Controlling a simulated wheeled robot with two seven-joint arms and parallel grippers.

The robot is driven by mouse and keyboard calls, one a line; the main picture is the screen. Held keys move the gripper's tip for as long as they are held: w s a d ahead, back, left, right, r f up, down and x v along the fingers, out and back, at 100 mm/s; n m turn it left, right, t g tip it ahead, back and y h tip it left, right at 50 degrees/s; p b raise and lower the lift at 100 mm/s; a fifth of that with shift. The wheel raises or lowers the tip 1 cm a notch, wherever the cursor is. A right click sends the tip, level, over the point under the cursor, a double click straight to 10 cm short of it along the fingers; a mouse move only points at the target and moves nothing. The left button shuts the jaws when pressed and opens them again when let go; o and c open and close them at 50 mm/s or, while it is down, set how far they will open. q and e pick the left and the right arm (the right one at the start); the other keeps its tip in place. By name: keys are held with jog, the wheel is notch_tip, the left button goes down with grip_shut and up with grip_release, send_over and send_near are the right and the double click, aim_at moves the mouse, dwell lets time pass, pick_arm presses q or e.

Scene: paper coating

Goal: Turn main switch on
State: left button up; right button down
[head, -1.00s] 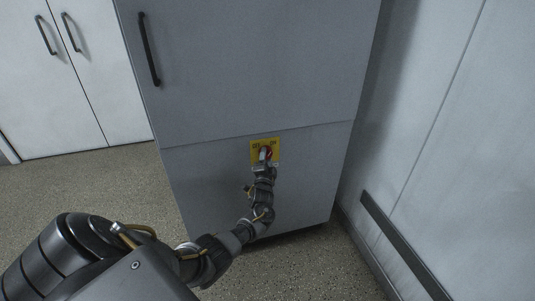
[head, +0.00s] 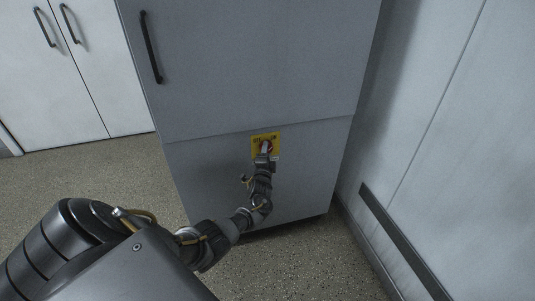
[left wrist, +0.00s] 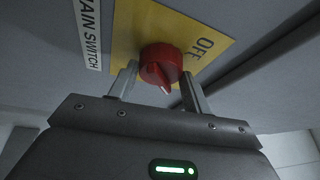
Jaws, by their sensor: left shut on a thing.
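The main switch is a red rotary knob (left wrist: 160,62) on a yellow plate (left wrist: 143,22) with "OFF" printed at its right in the left wrist view. A white label (left wrist: 87,35) reading "MAIN SWITCH", partly cut off, is beside the plate. The knob's white mark points down toward my gripper, slightly right. In the head view the yellow plate (head: 257,140) is on the grey cabinet's lower front, with the knob partly hidden. My left gripper (head: 265,151) is shut on the knob, a finger on each side. My right gripper is not in view.
The tall grey cabinet (head: 250,65) has a black handle (head: 151,48) at its upper left. White cupboards (head: 95,95) stand at the left. A pale wall (head: 450,130) with a dark rail (head: 405,245) is at the right. The speckled floor (head: 95,180) is clear.

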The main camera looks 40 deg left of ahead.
pick_arm(q)
jog(key=o, duration=0.8)
jog(key=shift+s+a+r, duration=0.1)
jog(key=shift+a+r, duration=0.1)
jog(key=shift+a, duration=0.15)
jog(key=shift+o, duration=0.9)
jog(key=shift+d+f, duration=0.1)
jog(key=shift+d, duration=0.1)
jog(key=p+v, duration=0.1)
jog(key=v, duration=0.9)
jog(key=shift+s+d+p, duration=0.25)
jog(key=shift+s+p, duration=0.05)
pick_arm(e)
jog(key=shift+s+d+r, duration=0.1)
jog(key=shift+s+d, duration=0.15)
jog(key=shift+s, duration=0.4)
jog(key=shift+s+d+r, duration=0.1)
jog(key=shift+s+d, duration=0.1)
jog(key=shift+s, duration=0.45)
pick_arm(q)
jog(key=shift+f, duration=0.1)
